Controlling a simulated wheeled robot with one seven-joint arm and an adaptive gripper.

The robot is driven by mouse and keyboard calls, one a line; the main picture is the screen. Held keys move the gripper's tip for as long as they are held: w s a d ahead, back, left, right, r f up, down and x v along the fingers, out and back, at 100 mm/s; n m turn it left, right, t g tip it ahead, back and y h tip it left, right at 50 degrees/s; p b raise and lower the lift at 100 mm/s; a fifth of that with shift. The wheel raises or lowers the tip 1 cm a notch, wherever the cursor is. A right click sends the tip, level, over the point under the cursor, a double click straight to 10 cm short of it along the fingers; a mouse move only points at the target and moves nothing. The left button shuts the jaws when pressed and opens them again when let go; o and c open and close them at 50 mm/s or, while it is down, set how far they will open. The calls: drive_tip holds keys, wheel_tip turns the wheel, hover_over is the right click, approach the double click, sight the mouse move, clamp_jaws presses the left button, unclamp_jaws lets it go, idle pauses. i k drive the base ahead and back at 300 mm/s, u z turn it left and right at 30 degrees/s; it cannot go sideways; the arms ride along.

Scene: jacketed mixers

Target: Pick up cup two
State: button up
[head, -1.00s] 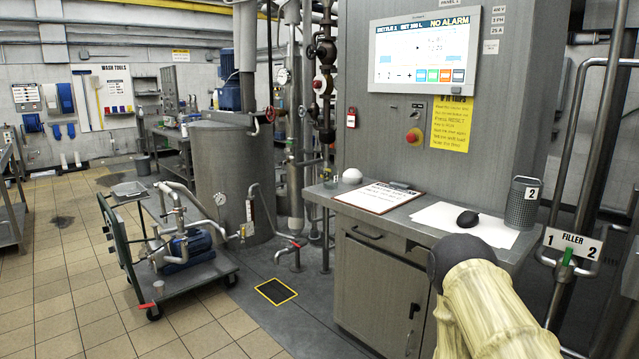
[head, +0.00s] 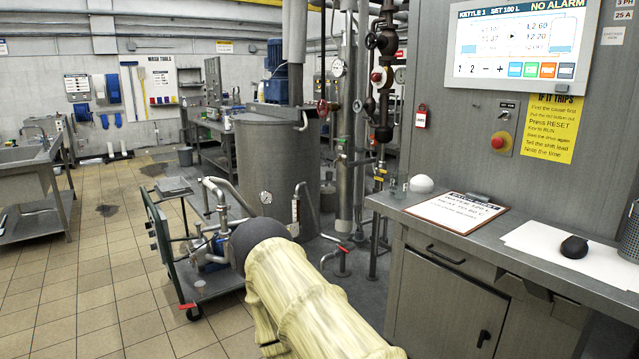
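A grey perforated metal cup (head: 629,240) stands on the steel desk at the far right of the head view, cut off by the picture edge. Its number tag does not show now; a "2" shows on it in the earlier frame. A small pale cup (head: 199,286) sits on the pump trolley at the lower left; no number is readable on it. My arm, in a cream ribbed sleeve with a dark rounded end, crosses the lower middle. My gripper does not show.
The steel desk (head: 480,234) carries a clipboard (head: 457,212), white paper, a black mouse (head: 574,247), a white dome (head: 421,184) and small glassware. The pump trolley (head: 212,285) and a large tank (head: 268,165) stand left of it. Tiled floor is open at lower left.

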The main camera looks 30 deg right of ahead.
sight(398, 178)
drive_tip(key=u, duration=0.25)
drive_tip(key=i, duration=0.75)
drive_tip(key=z, duration=0.7)
drive_tip(key=i, duration=0.8)
drive_tip(key=z, duration=0.85)
